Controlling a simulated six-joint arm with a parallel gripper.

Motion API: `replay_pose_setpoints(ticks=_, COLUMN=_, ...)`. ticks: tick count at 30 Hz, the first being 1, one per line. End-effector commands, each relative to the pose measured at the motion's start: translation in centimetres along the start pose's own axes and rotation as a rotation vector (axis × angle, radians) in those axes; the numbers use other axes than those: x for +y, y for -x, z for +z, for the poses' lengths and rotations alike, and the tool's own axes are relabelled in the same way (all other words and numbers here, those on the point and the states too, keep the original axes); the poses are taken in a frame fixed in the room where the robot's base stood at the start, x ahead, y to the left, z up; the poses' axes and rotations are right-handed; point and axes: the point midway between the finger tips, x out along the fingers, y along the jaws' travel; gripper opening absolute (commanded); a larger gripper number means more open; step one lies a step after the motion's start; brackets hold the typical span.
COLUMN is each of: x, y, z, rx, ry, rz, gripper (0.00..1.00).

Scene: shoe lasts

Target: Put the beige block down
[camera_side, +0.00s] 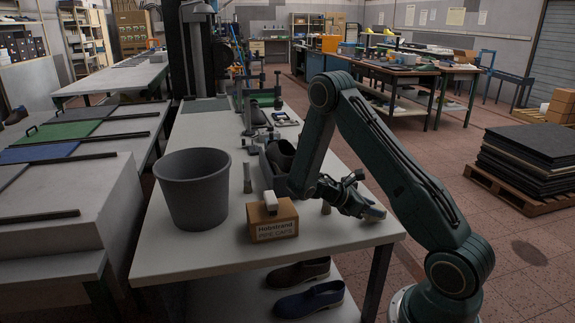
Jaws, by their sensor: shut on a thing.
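My gripper (366,207) is over the right front part of the light work table (190,255), pointing down and to the right. It is shut on the beige block (376,213), a small tan piece at its tips. The dark fingers hide part of the block. I cannot tell from this view whether the block touches the table top.
A grey bucket (193,190) stands at the table's left. A cardboard box (272,220) is at the front middle. A small brown peg (247,178) stands between them. Shoes (309,299) lie on the shelf below. The table's front left is clear.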

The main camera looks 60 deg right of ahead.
Motion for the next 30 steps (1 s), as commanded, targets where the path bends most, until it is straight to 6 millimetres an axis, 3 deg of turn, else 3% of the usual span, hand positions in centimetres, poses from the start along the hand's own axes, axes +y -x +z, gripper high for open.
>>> replay_pose_setpoints(ticks=8, x=0.1, y=1.8, z=3.1, rx=0.001, ry=-0.005, rz=0.002, gripper=0.11)
replay_pose_setpoints(ticks=24, x=0.1, y=6.9, z=12.6, rx=0.001, ry=-0.006, rz=0.004, gripper=0.11)
replay_pose_setpoints(ticks=30, x=0.0, y=8.3, z=15.1, rx=0.000, ry=-0.003, rz=0.002, gripper=0.11)
